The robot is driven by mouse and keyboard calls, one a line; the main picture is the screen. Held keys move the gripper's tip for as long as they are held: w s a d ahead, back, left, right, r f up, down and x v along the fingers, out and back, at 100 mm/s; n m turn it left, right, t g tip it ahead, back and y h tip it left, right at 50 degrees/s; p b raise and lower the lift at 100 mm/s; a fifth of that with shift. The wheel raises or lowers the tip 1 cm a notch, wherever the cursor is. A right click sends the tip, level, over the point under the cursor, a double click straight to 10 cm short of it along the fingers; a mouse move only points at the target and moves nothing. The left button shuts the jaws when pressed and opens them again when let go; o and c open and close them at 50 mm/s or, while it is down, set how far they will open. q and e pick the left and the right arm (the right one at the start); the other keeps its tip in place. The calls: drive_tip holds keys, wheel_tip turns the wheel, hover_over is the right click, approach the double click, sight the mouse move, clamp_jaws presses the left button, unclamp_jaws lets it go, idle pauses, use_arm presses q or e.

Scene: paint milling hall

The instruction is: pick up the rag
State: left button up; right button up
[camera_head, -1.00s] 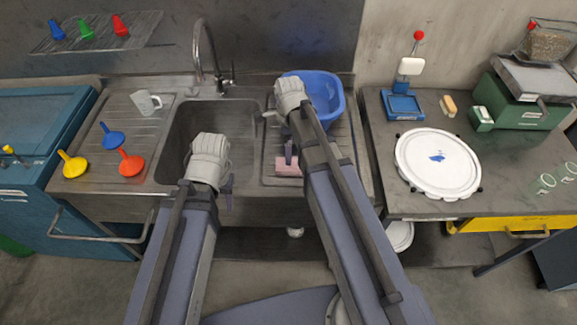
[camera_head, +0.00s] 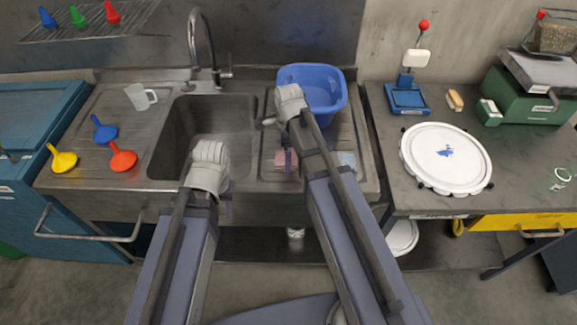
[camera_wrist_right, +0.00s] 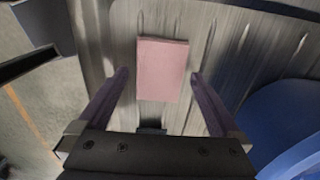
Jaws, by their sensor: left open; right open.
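A flat pink rectangular rag (camera_head: 281,163) lies on the ribbed drainboard right of the sink basin, partly hidden by my right gripper (camera_head: 290,160). In the right wrist view the rag (camera_wrist_right: 163,69) lies between the two spread fingers of the right gripper (camera_wrist_right: 159,78), which is open and empty. The gripper appears above the rag; the exact height cannot be told. My left gripper (camera_head: 229,205) is open at the front edge of the sink, away from the rag, and only its fingers show partly.
A blue tub (camera_head: 328,92) stands just behind the right gripper. A pale blue-grey flat piece (camera_head: 347,160) lies right of my right forearm. A bench (camera_head: 410,207) with a white lid (camera_head: 445,158) is at right.

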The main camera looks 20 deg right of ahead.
drive_tip(key=shift+f, duration=0.7)
use_arm(q)
drive_tip(key=shift+f, duration=0.65)
use_arm(e)
drive_tip(key=shift+r, duration=0.1)
drive_tip(key=c, duration=1.3)
drive_tip(key=shift+c, duration=0.2)
use_arm(q)
drive_tip(key=shift+r, duration=0.15)
use_arm(e)
drive_tip(key=shift+r, duration=0.15)
use_arm(q)
wheel_tip(320, 180, up, 10)
drive_tip(key=p, duration=0.9)
drive_tip(key=shift+p, duration=0.4)
use_arm(e)
wheel_tip(320, 180, up, 10)
